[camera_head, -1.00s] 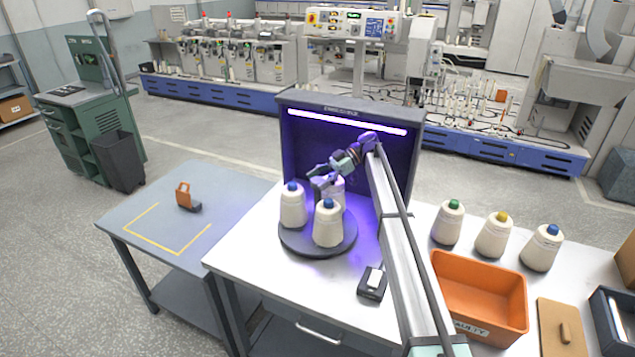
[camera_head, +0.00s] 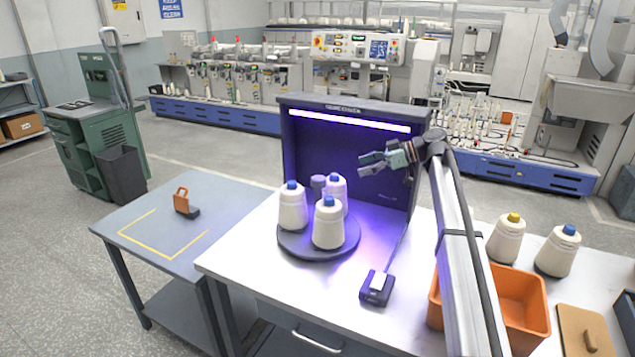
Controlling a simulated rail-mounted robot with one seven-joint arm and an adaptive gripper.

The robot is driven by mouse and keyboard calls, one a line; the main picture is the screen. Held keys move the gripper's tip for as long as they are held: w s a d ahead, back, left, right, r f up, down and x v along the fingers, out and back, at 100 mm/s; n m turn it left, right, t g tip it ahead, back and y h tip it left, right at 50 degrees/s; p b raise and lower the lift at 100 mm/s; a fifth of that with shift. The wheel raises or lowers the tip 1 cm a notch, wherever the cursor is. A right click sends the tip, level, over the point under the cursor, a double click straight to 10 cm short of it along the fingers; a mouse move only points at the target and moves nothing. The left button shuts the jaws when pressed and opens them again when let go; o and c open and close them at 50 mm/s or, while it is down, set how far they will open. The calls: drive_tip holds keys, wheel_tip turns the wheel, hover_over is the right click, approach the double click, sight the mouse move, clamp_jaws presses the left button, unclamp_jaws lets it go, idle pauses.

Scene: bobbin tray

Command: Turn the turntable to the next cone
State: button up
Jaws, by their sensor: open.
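The dark round turntable (camera_head: 290,244) stands on the white bench in front of the purple-lit booth. It carries three upright white cones with blue tips: a left cone (camera_head: 292,209), a front cone (camera_head: 328,226) and a back cone (camera_head: 337,188), partly hidden by the front one. A small grey-purple knob or post (camera_head: 318,184) shows between the left and back cones. My gripper (camera_head: 365,165) is open and empty. In the picture it is above and right of the cones, in front of the booth, apart from them.
The booth (camera_head: 300,150) stands behind the turntable. A small dark pedal-like box (camera_head: 376,289) with a cable sits right of it. An orange bin (camera_head: 528,300) and cones with yellow (camera_head: 506,238) and blue (camera_head: 557,250) tips are farther right. A marked side table (camera_head: 150,215) is at left.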

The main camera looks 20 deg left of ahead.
sight(321, 178)
drive_tip(key=p+x, duration=0.4)
drive_tip(key=x, duration=1.1)
drive_tip(key=shift+a+f, duration=0.15)
drive_tip(key=shift+a, duration=0.1)
